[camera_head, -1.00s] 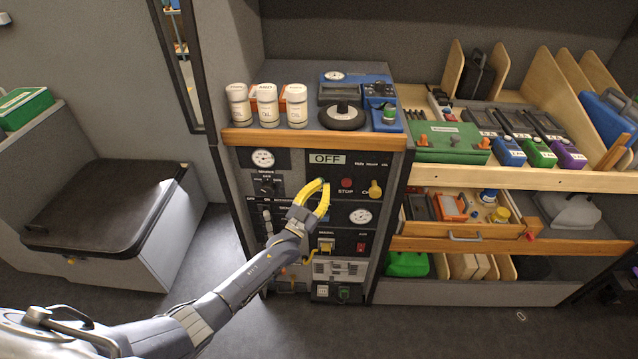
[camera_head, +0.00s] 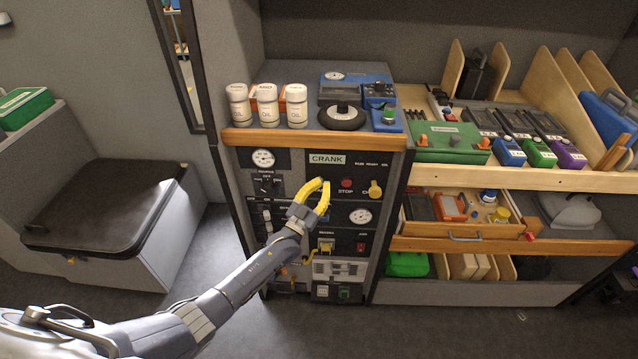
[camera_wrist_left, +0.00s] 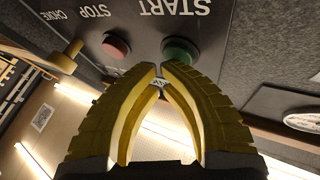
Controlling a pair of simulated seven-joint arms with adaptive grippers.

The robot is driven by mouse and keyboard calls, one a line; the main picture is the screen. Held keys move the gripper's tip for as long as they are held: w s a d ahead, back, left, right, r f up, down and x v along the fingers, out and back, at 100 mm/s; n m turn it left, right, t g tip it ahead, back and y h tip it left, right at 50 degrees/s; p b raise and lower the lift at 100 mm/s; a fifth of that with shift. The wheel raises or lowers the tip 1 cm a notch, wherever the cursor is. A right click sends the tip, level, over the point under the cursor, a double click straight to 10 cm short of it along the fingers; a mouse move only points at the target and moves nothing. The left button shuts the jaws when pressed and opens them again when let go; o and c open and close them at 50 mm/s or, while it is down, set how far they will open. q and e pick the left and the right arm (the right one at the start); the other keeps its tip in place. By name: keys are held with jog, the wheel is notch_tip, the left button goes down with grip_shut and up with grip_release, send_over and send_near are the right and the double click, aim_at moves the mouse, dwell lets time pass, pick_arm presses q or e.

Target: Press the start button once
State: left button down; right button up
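The green start button (camera_wrist_left: 180,50) sits under the word START on a dark panel in the left wrist view. In the head view my left gripper hides it. My left gripper (camera_head: 325,183) has yellow curved fingers and points at the panel just left of the red stop button (camera_head: 346,183). In the left wrist view its fingertips (camera_wrist_left: 159,66) meet with nothing between them, right at the edge of the start button; whether they touch it is hard to tell. The panel display (camera_head: 327,159) reads CRANK. My right gripper is not in view.
A yellow choke knob (camera_head: 375,188) is right of the stop button. A gauge (camera_head: 360,216) and small switches lie below. White bottles (camera_head: 268,105) and a blue device (camera_head: 387,115) stand on top of the cabinet. Shelves with cases and tools are at the right.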

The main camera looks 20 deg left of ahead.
pick_arm(q)
jog(key=shift+s, duration=0.1)
dwell(0.3)
jog(key=shift+s+d, duration=0.2)
jog(key=shift+s, duration=0.55)
jog(key=shift+s+d, duration=0.2)
jog(key=shift+s, duration=0.6)
jog(key=shift+s+d, duration=0.15)
jog(key=shift+s, duration=0.65)
jog(key=shift+s+d, duration=0.2)
jog(key=shift+s, duration=0.6)
